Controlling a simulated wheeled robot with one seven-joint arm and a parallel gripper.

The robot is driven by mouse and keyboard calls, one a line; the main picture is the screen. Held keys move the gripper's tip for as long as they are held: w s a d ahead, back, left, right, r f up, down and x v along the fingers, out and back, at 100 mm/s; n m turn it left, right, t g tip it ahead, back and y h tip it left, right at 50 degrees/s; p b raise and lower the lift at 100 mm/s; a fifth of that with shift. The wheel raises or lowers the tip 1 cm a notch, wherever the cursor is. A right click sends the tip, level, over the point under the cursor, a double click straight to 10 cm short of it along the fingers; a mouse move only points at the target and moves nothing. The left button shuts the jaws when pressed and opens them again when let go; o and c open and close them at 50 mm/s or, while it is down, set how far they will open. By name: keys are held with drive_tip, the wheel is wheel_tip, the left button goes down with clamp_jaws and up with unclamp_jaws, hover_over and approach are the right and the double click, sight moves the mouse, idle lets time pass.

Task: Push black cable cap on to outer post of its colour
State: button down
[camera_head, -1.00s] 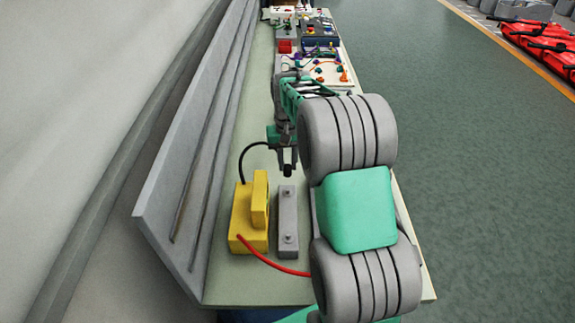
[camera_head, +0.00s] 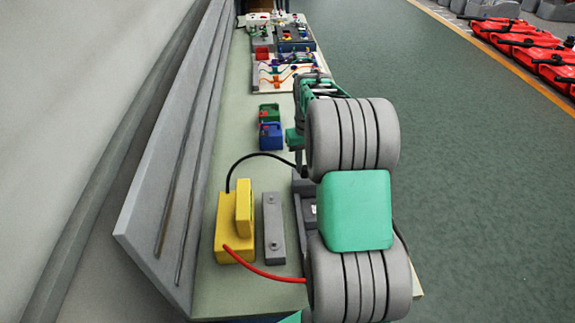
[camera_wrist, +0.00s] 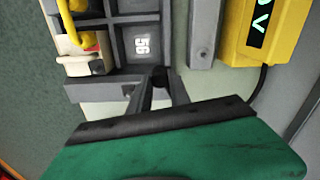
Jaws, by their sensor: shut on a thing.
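My gripper (camera_wrist: 160,88) is shut on the black cable cap (camera_wrist: 160,75), seen small and dark between the fingertips in the wrist view. The black cable (camera_head: 258,155) arches from the yellow box (camera_head: 228,235) to my gripper in the head view. In the wrist view the cap is at the edge of a dark grey ribbed case (camera_wrist: 135,30) with a "56" label. I cannot tell whether it touches the case. My arm hides most of the case (camera_head: 303,186) in the head view. No black-marked post is clearly visible.
A red cable (camera_head: 265,276) runs from the yellow box behind my arm. A grey bar (camera_head: 273,240) with two studs stands between box and case. Green and blue blocks (camera_head: 271,136) and a cluttered board (camera_head: 285,75) lie farther back. A grey wall panel (camera_head: 165,170) borders the left.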

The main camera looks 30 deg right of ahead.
drive_tip(key=s+d, duration=0.1)
drive_tip(key=d, duration=0.3)
drive_tip(key=s+d, duration=0.2)
drive_tip(key=d, duration=0.3)
drive_tip(key=s+d+p, duration=0.1)
drive_tip(key=d, duration=0.3)
drive_tip(key=shift+s+d, duration=0.3)
drive_tip(key=shift+s, duration=0.05)
drive_tip(key=shift+a, duration=0.1)
drive_tip(key=shift+f+b, duration=1.3)
drive_tip(key=shift+f, duration=0.95)
drive_tip(key=shift+f+b, duration=0.7)
drive_tip(key=shift+f, duration=0.35)
drive_tip(key=c, duration=0.6)
unclamp_jaws()
drive_tip(key=shift+c, duration=0.2)
